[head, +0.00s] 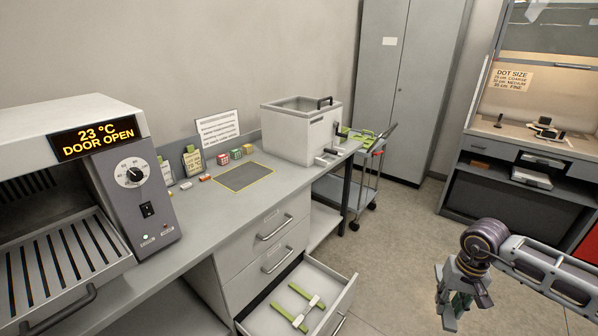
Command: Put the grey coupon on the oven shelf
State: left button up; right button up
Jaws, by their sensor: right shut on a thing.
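The oven (135,200) stands at the left, its display reading 23 °C and DOOR OPEN. A slatted grey shelf (62,262) shows at its open front, with a dark handle below. My right gripper (458,312) is at the lower right, over the floor and well away from the oven. I cannot make out a grey coupon elsewhere. My left gripper is not in view.
An open drawer (345,298) holds green-and-white pieces (296,307). A cart (366,177) stands beyond the bench. Open floor lies between bench and right-hand workstation (520,150).

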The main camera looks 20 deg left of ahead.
aim_at(66, 268)
jog(key=u, duration=0.45)
jog(key=k+l+u, duration=0.1)
jog(key=u, duration=0.85)
jog(key=k+u, duration=0.1)
jog(key=u, duration=0.85)
jog(key=k+u, duration=0.15)
jog(key=u, duration=0.3)
